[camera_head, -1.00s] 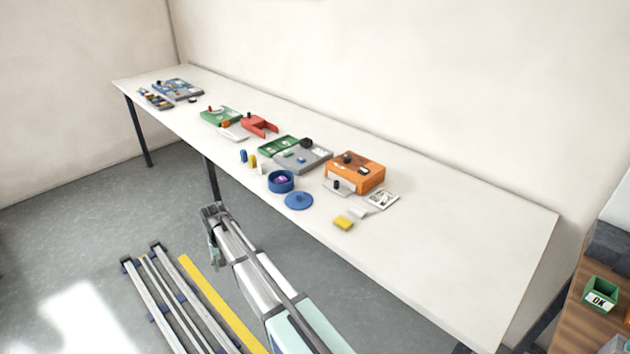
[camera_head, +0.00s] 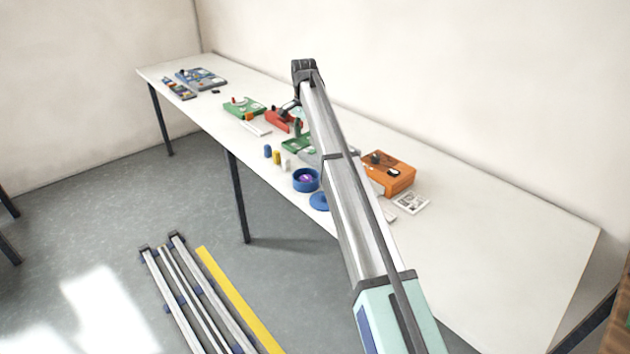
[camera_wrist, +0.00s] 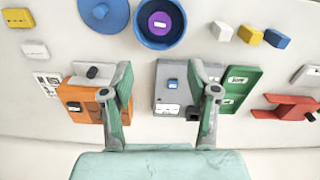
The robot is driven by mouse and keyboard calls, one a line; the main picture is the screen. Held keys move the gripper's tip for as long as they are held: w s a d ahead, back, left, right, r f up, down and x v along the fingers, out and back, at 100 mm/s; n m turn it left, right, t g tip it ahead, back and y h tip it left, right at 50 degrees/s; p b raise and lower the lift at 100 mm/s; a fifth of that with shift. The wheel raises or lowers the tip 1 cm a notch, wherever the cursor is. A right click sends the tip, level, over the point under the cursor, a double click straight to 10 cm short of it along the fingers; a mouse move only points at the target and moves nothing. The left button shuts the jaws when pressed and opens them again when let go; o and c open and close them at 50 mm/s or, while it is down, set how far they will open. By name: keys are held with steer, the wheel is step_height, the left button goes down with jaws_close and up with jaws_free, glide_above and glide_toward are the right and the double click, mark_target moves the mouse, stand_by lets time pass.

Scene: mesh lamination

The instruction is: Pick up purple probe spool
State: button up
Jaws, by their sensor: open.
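The purple probe spool (camera_wrist: 159,22) lies inside a round blue container (camera_wrist: 140,36) that stands open, seen from above at the top middle of the wrist view. In the head view the purple spool (camera_head: 305,178) shows inside the blue container (camera_head: 314,187) near the table's front edge. A blue round lid (camera_wrist: 103,13) lies beside the container. My gripper (camera_wrist: 164,92) is open and empty above the table, with its fingers spread over the orange box and the grey case, apart from the spool. In the head view my arm hides part of the table.
An orange box (camera_wrist: 84,103), a grey case (camera_wrist: 172,100), a green tray (camera_wrist: 240,85) and a red bracket (camera_wrist: 288,109) stand close by. White, yellow and blue small blocks (camera_wrist: 249,35) sit beside the container. The table's right side (camera_head: 500,245) is clear.

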steer(key=p, duration=0.3)
glide_above(306, 178)
step_height(306, 178, down, 12)
steer(key=shift+w+f, duration=0.1)
steer(key=shift+f+p, duration=1.2)
steer(key=shift+f, duration=1.35)
steer(key=c, duration=0.9)
